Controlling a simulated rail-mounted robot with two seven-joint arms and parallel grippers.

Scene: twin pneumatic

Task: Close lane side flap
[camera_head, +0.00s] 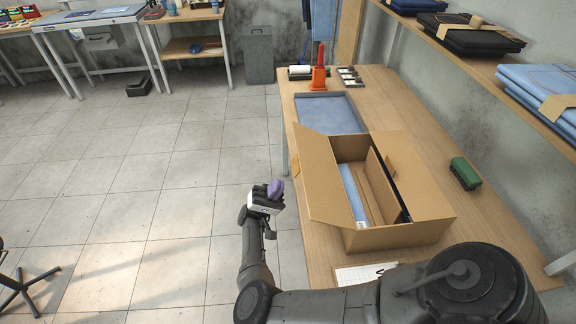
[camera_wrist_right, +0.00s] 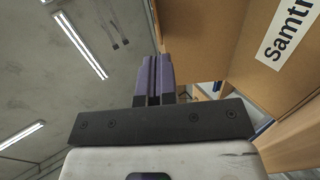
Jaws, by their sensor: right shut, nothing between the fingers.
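An open cardboard box (camera_head: 425,195) stands on the wooden table, with folded fabric (camera_head: 354,196) in pale blue visible inside. Its lane side flap (camera_head: 317,180) stands open, tilted up and outward on the left. Another cardboard panel (camera_head: 382,182) crosses the inside of the opening. My right gripper (camera_head: 276,188), with purple fingers, is left of the lane side flap, beyond the table edge and apart from the flap. Its fingers (camera_wrist_right: 154,78) are shut and empty in the right wrist view, where cardboard (camera_wrist_right: 255,50) with a printed label fills the right side. My left gripper is not seen.
A grey-blue tray (camera_head: 328,112) lies behind the box, and an orange tool (camera_head: 319,78) stands beyond it. A green case (camera_head: 464,173) sits right of the box. A paper sheet (camera_head: 362,274) lies in front.

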